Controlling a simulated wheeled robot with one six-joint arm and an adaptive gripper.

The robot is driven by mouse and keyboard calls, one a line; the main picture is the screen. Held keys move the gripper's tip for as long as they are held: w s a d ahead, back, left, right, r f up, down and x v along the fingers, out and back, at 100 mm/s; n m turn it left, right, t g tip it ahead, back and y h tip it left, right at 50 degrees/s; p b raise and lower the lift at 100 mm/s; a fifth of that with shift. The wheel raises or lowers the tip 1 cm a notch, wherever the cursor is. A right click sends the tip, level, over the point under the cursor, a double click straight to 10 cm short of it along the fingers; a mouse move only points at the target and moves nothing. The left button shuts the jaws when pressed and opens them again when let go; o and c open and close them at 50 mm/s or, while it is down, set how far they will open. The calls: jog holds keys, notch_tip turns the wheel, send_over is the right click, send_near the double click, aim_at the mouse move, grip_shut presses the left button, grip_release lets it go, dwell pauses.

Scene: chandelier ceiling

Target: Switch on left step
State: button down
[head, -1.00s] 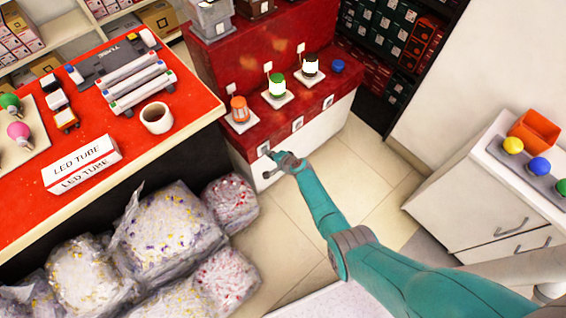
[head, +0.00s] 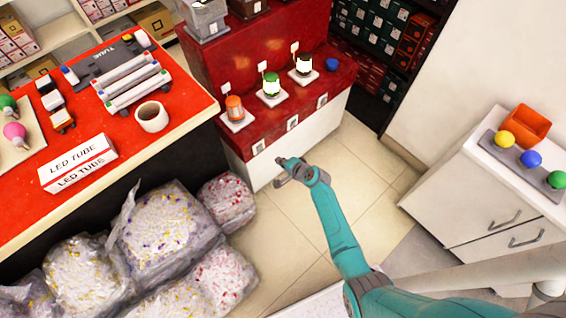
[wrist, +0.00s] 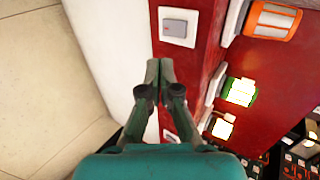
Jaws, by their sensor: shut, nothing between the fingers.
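The red step (head: 272,133) carries a row of three small lamps. The left wall switch (head: 258,147) is on its front edge below the orange lamp (head: 234,108); it also shows as a white plate with a grey rocker in the wrist view (wrist: 179,27). The orange lamp looks dull, while the green lamp (head: 271,85) and the dark-topped lamp (head: 303,65) glow white. My gripper (head: 280,173) is shut and empty, apart from the step, right of and below the left switch. In the wrist view its fingertips (wrist: 160,68) point toward the switch.
Middle (head: 292,123) and right (head: 326,98) switches line the same edge. A red-topped counter (head: 185,75) is at left, with clear bags of bulbs (head: 165,235) below it. A white cabinet (head: 480,195) stands at right. Tiled floor (head: 345,165) between is clear.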

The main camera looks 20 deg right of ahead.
jog(key=shift+v, duration=0.95)
